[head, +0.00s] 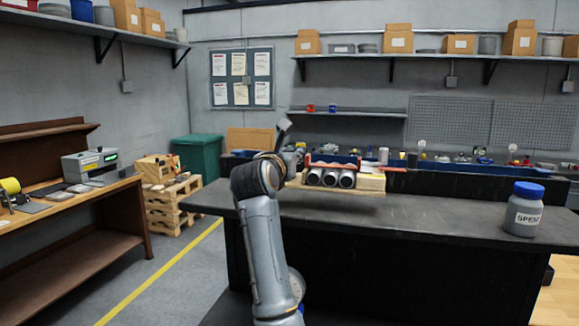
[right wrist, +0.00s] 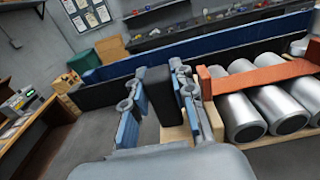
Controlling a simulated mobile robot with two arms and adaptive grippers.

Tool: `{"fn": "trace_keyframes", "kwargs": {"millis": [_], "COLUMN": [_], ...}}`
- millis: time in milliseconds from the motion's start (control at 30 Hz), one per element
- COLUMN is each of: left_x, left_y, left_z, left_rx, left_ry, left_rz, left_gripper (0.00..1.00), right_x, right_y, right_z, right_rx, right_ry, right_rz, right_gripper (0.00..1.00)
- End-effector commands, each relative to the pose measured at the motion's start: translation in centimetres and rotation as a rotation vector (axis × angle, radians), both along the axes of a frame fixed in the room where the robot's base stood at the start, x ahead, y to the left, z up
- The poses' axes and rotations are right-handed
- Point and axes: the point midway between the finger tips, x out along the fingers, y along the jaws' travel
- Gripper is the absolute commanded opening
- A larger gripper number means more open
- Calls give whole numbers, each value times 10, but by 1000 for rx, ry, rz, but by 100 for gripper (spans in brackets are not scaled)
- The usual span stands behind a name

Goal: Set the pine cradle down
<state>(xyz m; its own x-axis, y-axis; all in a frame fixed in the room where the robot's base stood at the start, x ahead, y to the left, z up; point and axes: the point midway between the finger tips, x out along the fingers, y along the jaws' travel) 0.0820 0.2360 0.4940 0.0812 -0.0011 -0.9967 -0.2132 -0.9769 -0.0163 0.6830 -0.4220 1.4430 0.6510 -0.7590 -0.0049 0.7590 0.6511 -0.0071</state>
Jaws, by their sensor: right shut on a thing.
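The pine cradle (head: 372,184) is a pale wooden frame over the dark bench, right of my arm in the head view. It bears three silver cylinders (head: 330,178) under an orange-red strap or bar (head: 333,165). In the right wrist view, the cradle (right wrist: 174,134) is at centre right, with the cylinders (right wrist: 280,107) beside my fingers. My right gripper (right wrist: 158,95) is shut on a dark upright piece at the cradle's left end. In the head view, the forearm largely hides this grip. My left gripper is out of view.
The dark bench top (head: 440,215) is clear in front and to the right, except for a grey jar with a blue lid (head: 525,208). A wooden workbench (head: 110,200) and pallets (head: 172,205) stand left.

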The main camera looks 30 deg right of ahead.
Motion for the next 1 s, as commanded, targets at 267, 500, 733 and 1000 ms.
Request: {"fn": "trace_keyframes", "kwargs": {"millis": [267, 500, 733, 1000], "left_x": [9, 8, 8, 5], "left_y": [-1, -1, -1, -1], "left_z": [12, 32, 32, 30], "left_rx": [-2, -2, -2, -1], "left_ry": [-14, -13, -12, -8], "left_rz": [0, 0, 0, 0], "left_gripper": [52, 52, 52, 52], "right_x": [15, 18, 18, 19], "right_y": [-6, -8, -8, -8], "right_z": [-17, -44, -52, -56], "right_rx": [-7, -8, -7, -1], "right_ry": [1, 1, -4, -2], "right_rz": [-1, -1, -1, 0], "right_gripper": [0, 0, 0, 37]}}
